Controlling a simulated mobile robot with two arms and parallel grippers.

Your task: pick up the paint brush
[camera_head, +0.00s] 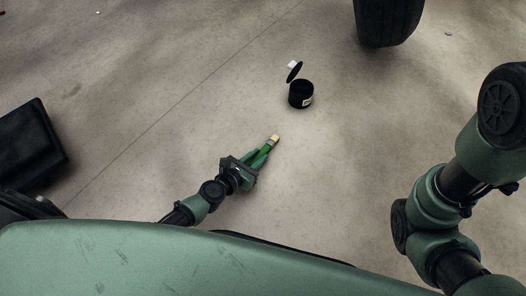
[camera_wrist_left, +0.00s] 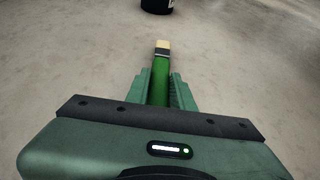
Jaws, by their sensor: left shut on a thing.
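The paint brush (camera_head: 269,146) has a green handle, a metal band and pale yellow bristles. My left gripper (camera_head: 257,158) is shut on its green handle, with the bristles pointing away from me. In the left wrist view the brush (camera_wrist_left: 161,68) sticks out beyond the two fingers of the left gripper (camera_wrist_left: 160,88). The far end of the handle is hidden by the gripper. I cannot tell whether the brush touches the floor. My right arm shows at the right of the head view, but its gripper is out of the picture.
An open black pot (camera_head: 301,94) with its lid (camera_head: 294,72) raised stands beyond the brush. It also shows at the top of the left wrist view (camera_wrist_left: 157,5). A tyre (camera_head: 387,20) stands at the top right. A black box (camera_head: 30,145) lies at the left. The concrete floor between is clear.

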